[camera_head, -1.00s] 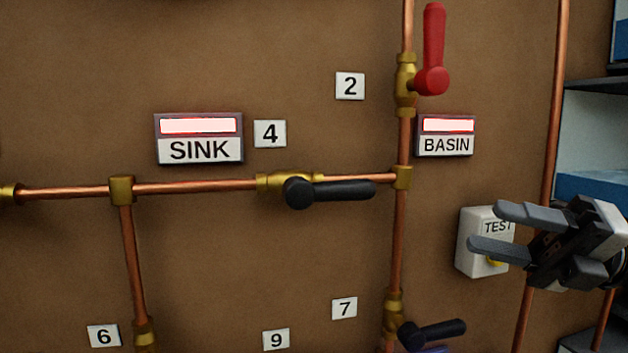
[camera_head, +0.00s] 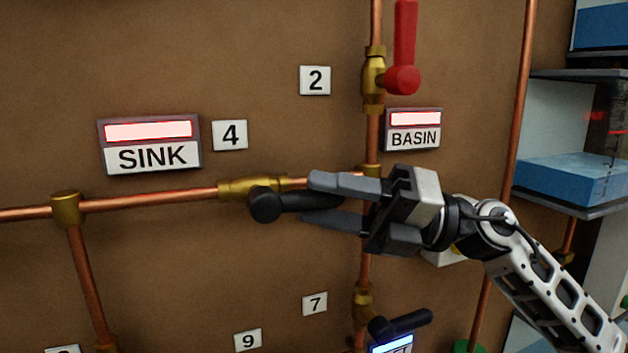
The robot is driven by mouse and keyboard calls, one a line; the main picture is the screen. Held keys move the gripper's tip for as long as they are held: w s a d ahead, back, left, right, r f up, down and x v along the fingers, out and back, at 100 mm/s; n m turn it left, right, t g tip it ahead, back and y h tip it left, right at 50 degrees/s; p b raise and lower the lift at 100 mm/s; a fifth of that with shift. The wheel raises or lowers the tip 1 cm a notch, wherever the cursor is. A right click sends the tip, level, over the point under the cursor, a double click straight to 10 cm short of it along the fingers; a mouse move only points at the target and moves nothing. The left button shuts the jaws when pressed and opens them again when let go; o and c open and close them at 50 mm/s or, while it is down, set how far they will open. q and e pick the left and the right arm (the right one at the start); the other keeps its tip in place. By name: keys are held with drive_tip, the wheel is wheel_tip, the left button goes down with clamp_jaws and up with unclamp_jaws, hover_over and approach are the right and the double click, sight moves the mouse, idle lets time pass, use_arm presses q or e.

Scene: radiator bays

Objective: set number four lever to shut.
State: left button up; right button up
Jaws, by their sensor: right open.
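The number four lever is a black handle (camera_head: 266,203) on a brass valve (camera_head: 240,187) in the horizontal copper pipe, below the white "4" plate (camera_head: 230,135). The handle lies along the pipe, pointing right. My right gripper (camera_head: 310,200) comes from the right with its jaws open, one finger above and one below the handle's outer part. The lit SINK sign (camera_head: 150,144) is left of the "4" plate. My left gripper is not in view.
A red lever (camera_head: 404,50) points up on the vertical pipe by the "2" plate (camera_head: 315,80). A lit BASIN sign (camera_head: 414,128) is beside it. Another black lever (camera_head: 401,325) is below, near the "7" plate (camera_head: 315,304). Shelves with blue boxes (camera_head: 574,177) stand at right.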

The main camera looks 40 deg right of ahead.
drive_tip(key=shift+x, duration=0.9)
clamp_jaws()
